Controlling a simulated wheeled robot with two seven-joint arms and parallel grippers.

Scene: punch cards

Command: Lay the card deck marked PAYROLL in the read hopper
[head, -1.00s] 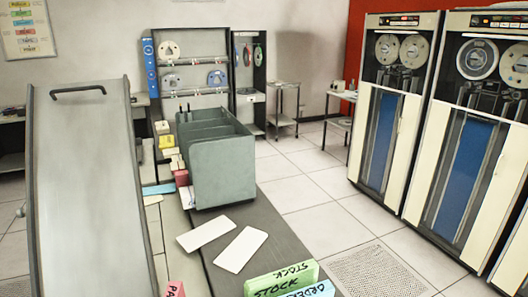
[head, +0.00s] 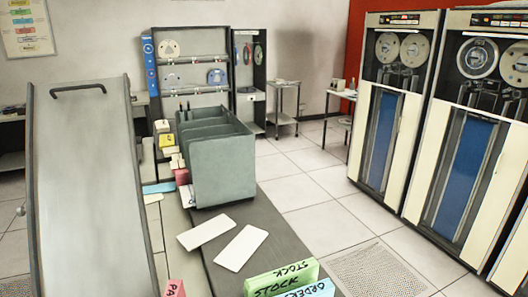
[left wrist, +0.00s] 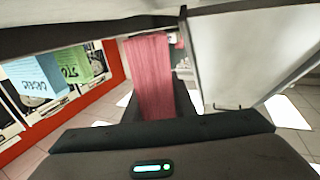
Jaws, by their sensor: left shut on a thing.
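The red-pink deck (head: 175,289) shows at the bottom edge of the head view, with the letters "PA" on it and the rest cut off. In the left wrist view a pink deck (left wrist: 152,70) stands out from my left gripper (left wrist: 153,108), with dark fingers on both sides. The left gripper is shut on it. My right gripper is in neither view. A large grey sloped panel (head: 85,180) with a black handle stands at the left. I cannot tell which part is the read hopper.
A green STOCK deck (head: 283,279) and a blue ORDERS deck (head: 312,289) stand at the front. Two pale cards (head: 241,248) lie flat on the grey top. Behind them is a grey divided bin (head: 222,172), with small coloured decks beside it. Tape cabinets (head: 385,130) stand at the right.

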